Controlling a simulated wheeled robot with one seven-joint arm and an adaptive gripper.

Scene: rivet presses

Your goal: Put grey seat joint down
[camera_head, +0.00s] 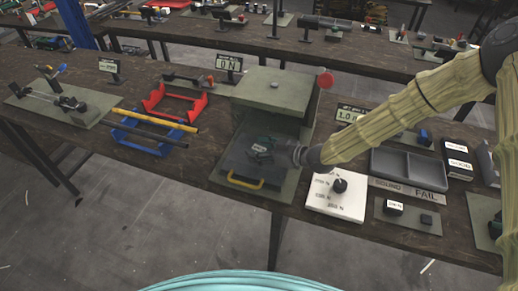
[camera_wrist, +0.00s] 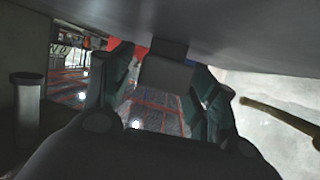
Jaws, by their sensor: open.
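My gripper (camera_head: 262,149) reaches in from the right, under the top of the grey-green press (camera_head: 275,88) and low over its dark sliding plate (camera_head: 238,166). The plate has a yellow handle (camera_head: 245,183) at its front. In the wrist view, which seems upside down, the open green fingers stand on either side of a grey block (camera_wrist: 166,74). The block looks like the grey seat joint and appears to sit against the broad grey plate surface (camera_wrist: 230,35). Whether the fingers touch it cannot be told. In the head view the block is not clearly visible.
A red tray (camera_head: 176,101) and a blue tray (camera_head: 140,138) with rods are left of the press. A white board with a dark knob (camera_head: 340,185) and a grey two-part tray (camera_head: 408,168) labelled SOUND and FAIL are right. A display (camera_head: 229,63) reads 0 N.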

